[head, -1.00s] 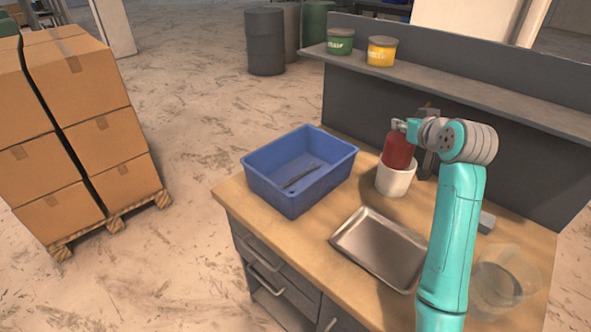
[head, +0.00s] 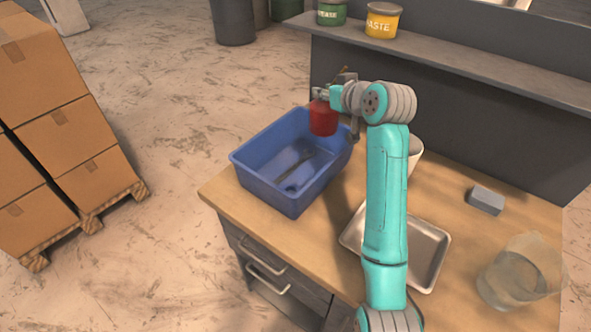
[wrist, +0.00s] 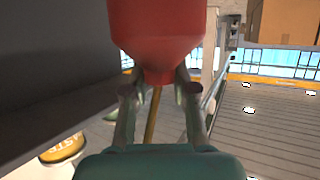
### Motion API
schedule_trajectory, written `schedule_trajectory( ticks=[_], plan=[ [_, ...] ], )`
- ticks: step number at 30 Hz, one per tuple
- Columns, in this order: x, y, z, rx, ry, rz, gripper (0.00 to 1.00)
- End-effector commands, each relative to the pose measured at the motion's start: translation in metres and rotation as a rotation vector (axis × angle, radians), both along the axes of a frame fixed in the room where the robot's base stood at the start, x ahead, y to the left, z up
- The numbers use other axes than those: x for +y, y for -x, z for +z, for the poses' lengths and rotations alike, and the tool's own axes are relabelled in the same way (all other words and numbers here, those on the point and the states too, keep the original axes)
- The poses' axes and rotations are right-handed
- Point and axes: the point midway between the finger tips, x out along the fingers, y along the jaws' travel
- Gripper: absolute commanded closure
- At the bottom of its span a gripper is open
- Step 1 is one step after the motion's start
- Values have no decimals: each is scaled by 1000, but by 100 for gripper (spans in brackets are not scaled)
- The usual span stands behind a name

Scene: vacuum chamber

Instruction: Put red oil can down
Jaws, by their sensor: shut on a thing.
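The red oil can (head: 323,118) is held in the air over the back right part of the blue bin in the head view. It also fills the top middle of the wrist view (wrist: 158,35). My gripper (wrist: 160,92) is shut on it, one finger on each side of its narrowing part. In the head view my gripper (head: 326,95) is small and partly hidden by the wrist. I cannot tell the can's clearance above the bin.
The blue bin (head: 262,186) holds a thin dark tool (head: 296,163). A metal tray (head: 428,240), a white cup (head: 414,152) partly behind my arm, a grey block (head: 486,200) and a clear container (head: 515,275) stand on the bench. The shelf (head: 440,62) carries green (head: 331,12) and yellow (head: 382,20) tins.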

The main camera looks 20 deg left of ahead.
Motion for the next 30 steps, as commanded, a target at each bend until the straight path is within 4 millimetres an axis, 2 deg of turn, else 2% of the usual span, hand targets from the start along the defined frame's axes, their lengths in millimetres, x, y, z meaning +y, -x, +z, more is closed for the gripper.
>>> schedule_trajectory(
  ticks=[6, 11, 19, 26, 30],
  plan=[
    [1, 0, -32, 3, 0, 1, 100],
    [1, 0, -48, 2, 1, 2, 100],
    [1, 0, -93, 3, 0, 1, 100],
    [1, 0, -109, -1, 0, 1, 100],
    [1, 0, -126, 3, 0, 1, 100]
  ],
)
